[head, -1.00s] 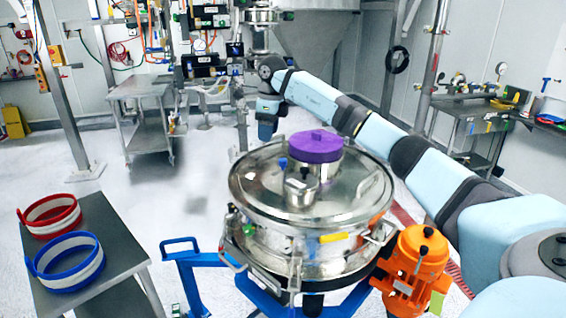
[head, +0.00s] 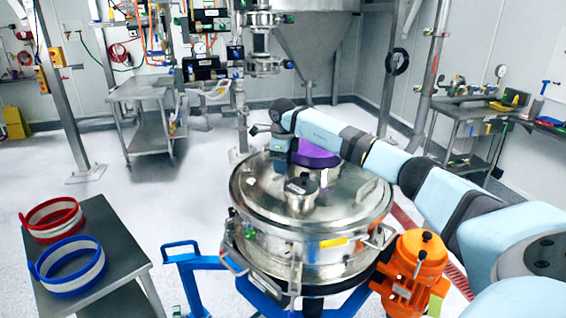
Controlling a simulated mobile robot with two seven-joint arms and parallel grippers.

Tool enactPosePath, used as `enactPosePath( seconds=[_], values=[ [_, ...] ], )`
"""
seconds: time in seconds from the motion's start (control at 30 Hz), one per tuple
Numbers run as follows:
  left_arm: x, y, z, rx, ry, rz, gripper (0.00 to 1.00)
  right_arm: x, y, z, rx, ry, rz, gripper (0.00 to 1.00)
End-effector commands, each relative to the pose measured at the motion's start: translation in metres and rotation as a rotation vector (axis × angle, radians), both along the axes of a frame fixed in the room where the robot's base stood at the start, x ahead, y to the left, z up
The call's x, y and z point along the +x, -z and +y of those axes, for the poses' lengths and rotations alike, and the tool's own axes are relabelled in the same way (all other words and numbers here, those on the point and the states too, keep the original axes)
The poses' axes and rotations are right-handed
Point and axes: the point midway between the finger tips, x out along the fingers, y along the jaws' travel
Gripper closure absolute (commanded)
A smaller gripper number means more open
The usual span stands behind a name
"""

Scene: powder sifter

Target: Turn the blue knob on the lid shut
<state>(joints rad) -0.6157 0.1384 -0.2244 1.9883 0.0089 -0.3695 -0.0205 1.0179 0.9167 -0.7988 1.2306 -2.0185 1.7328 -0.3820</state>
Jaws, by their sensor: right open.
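The round steel sifter lid (head: 345,205) sits on the sifter, with a purple cap (head: 318,154) on its raised neck, partly hidden by my right arm. A small steel cylinder (head: 300,188) stands on the lid in front of the cap. My right gripper (head: 281,166) points down at the left side of the purple cap, by the blue knob's place. The blue knob itself is hidden behind the gripper, so contact cannot be told. My left gripper is out of view.
An orange motor (head: 416,268) stands at the sifter's right and a blue frame (head: 200,262) is around its base. A grey table (head: 105,275) at the left holds a red-banded ring (head: 52,218) and a blue-banded ring (head: 70,262). A steel hopper (head: 318,45) is behind.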

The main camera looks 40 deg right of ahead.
Motion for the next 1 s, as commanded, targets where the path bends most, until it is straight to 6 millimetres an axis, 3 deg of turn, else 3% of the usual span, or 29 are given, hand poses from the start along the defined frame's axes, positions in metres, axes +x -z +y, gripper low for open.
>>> enactPosePath(
  seconds=[0.37,0.6,1.0],
  values=[
    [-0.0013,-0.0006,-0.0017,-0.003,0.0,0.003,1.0,0.0003,0.0067,0.0001,0.001,0.0,-0.002,0.46],
    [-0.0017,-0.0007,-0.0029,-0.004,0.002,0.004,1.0,0.0003,0.0065,0.0002,0.001,0.0,-0.001,0.96],
    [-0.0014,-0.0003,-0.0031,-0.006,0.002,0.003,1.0,0.0003,0.0066,-0.0001,0.0,-0.067,-0.001,0.96]
  ],
)
